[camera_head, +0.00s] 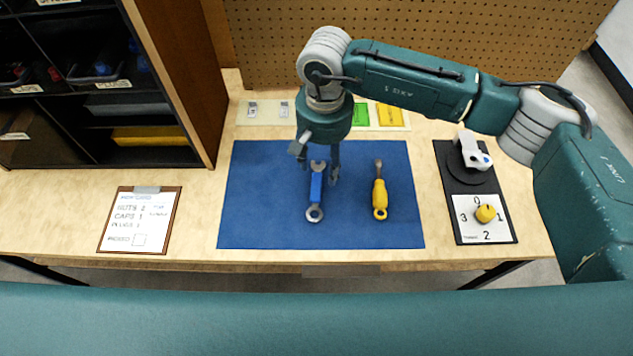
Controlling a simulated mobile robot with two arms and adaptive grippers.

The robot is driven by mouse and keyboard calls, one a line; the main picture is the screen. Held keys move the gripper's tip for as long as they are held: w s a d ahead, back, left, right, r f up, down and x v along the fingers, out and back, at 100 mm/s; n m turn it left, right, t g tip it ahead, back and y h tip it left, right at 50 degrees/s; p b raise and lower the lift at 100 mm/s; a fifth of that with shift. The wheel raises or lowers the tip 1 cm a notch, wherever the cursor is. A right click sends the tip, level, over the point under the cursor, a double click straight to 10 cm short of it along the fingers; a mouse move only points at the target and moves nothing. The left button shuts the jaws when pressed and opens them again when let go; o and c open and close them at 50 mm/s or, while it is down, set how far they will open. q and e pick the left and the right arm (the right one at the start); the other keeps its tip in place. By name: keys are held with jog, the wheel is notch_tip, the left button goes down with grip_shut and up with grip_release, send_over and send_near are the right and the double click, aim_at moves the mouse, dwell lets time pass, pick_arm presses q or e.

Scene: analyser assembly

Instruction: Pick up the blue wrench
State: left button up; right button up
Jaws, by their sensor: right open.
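The blue wrench (315,188) lies on the blue mat (260,200), its metal ring end toward the front edge. It has a blue grip and silver ends. My right gripper (318,176) points down over the upper part of the wrench, with its fingers apart. One finger shows on each side of the wrench. I cannot tell from this one view how high the fingertips are above the mat. My left gripper is not in view.
A yellow screwdriver (380,192) lies on the mat right of the wrench. A clipboard (140,220) lies at the left. A dark panel with a yellow knob (485,213) is at the right. A shelf unit (190,100) and pegboard (270,50) stand behind.

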aim_at(320, 183)
jog(key=shift+f, duration=0.45)
jog(key=f, duration=0.1)
jog(key=f+p, duration=0.1)
jog(key=f, duration=0.1)
jog(key=f+p, duration=0.1)
jog(key=shift+s+a+f, duration=0.35)
jog(key=shift+s+f, duration=0.05)
jog(key=shift+f, duration=0.35)
jog(key=shift+c, duration=0.5)
jog(key=c, duration=1.2)
